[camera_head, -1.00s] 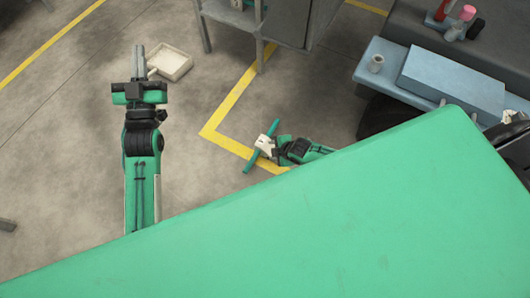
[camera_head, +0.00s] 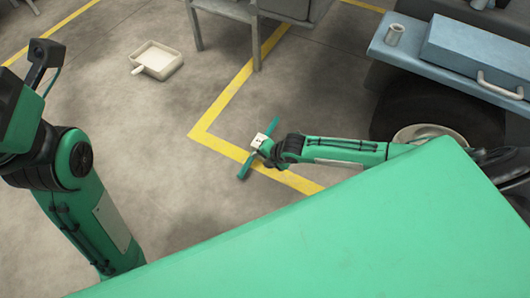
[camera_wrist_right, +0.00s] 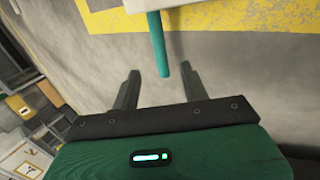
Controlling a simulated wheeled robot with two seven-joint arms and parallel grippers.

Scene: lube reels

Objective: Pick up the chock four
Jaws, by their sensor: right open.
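A white piece with a teal rod through it (camera_head: 271,127), which I take to be the chock, is by the yellow floor line in the head view. My right gripper (camera_wrist_right: 161,70) is open. In the wrist view the rod's near end (camera_wrist_right: 158,45) shows between its two dark fingers, with space on both sides, and the white piece (camera_wrist_right: 160,4) is cut off at the top edge. In the head view my right wrist ends close against the white piece, and the fingers are hard to make out. My left arm's end is at the left edge, its fingers out of frame.
A white tray with a handle (camera_head: 160,58) lies on the floor at upper left. A metal-legged stand (camera_head: 254,45) is at top centre. A blue bench (camera_head: 400,50) with a cup (camera_head: 394,34) and a blue case (camera_head: 478,50) stands at right, above a wheel (camera_head: 430,110). Open floor lies left of the yellow line.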

